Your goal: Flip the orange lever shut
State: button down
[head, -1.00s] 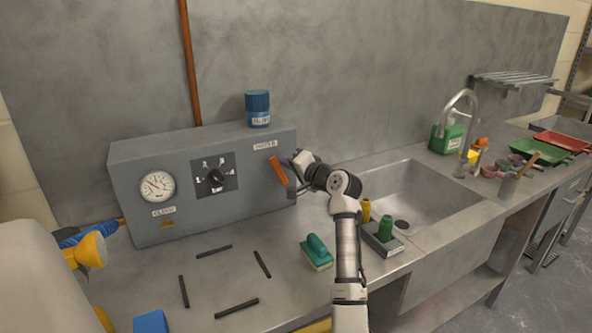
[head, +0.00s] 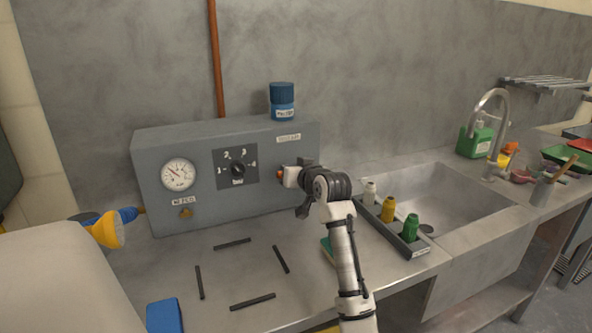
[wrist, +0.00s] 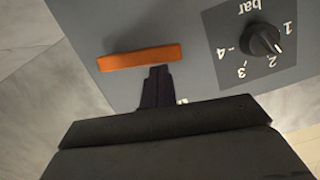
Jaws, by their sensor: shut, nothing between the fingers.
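The orange lever (wrist: 140,57) is on the front of the grey control box (head: 150,170), near its right end. In the wrist view it lies nearly level across the picture. In the head view only a small orange bit (head: 280,174) shows; my wrist and gripper hide the rest. My gripper (wrist: 155,86) is shut and empty. Its dark fingertips are right beside the lever's long side, near the middle in the wrist view; I cannot tell whether they touch it.
The box carries a round gauge (head: 178,174), a black knob (head: 238,170) and a blue jar (head: 282,101) on top. Right of my arm are a tray of bottles (head: 410,246) and the sink (head: 465,205). Black strips (head: 233,244) lie on the bench in front.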

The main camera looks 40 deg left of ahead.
jog(key=shift+s+a+f+n+t+b, duration=0.1)
jog(key=shift+s+f+n+t+b, duration=0.15)
jog(key=shift+f+n, duration=0.15)
jog(key=shift+s+a+f+n+t+b, duration=0.1)
jog(key=shift+f+n+t+b, duration=0.15)
jog(key=shift+n, duration=0.25)
jog(key=shift+f, duration=0.1)
notch_tip(320, 180, up, 4)
jog(key=p, duration=0.3)
jog(key=shift+p, duration=0.4)
jog(key=b+v, duration=0.3)
jog(key=v, duration=0.7)
jog(key=shift+w+d, duration=0.1)
